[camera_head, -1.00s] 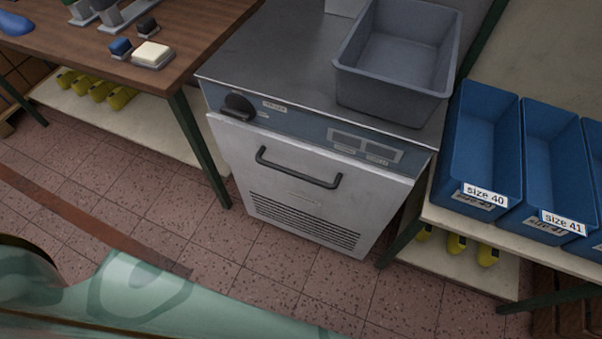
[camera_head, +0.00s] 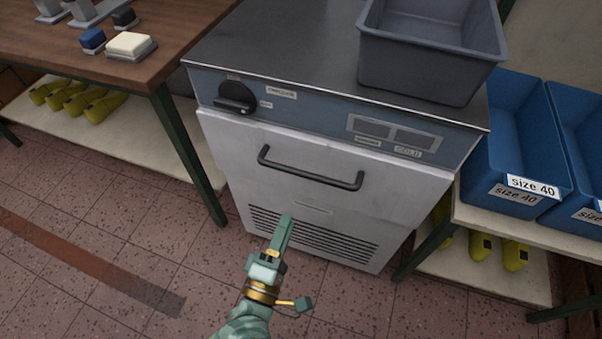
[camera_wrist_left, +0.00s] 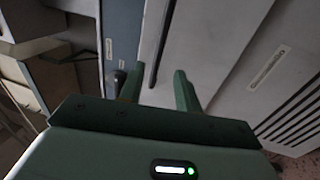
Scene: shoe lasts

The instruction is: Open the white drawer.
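The white drawer (camera_head: 232,155) is the pale front of a metal cabinet, and it looks closed. Its dark bar handle (camera_head: 310,178) runs across the upper part of the front. My left gripper (camera_head: 286,220) is in front of the cabinet, below the handle in the picture and apart from it. In the left wrist view the two green fingers (camera_wrist_left: 158,88) are spread with nothing between them. The dark handle (camera_wrist_left: 158,50) shows beyond them, roughly in line with the gap. My right gripper is not in view.
A grey bin (camera_head: 425,65) stands on the cabinet top. A dark knob (camera_head: 236,96) sits on the blue panel above the drawer. A wooden table (camera_head: 160,60) is at left, and blue bins (camera_head: 512,140) are on a shelf at right. The tiled floor in front is clear.

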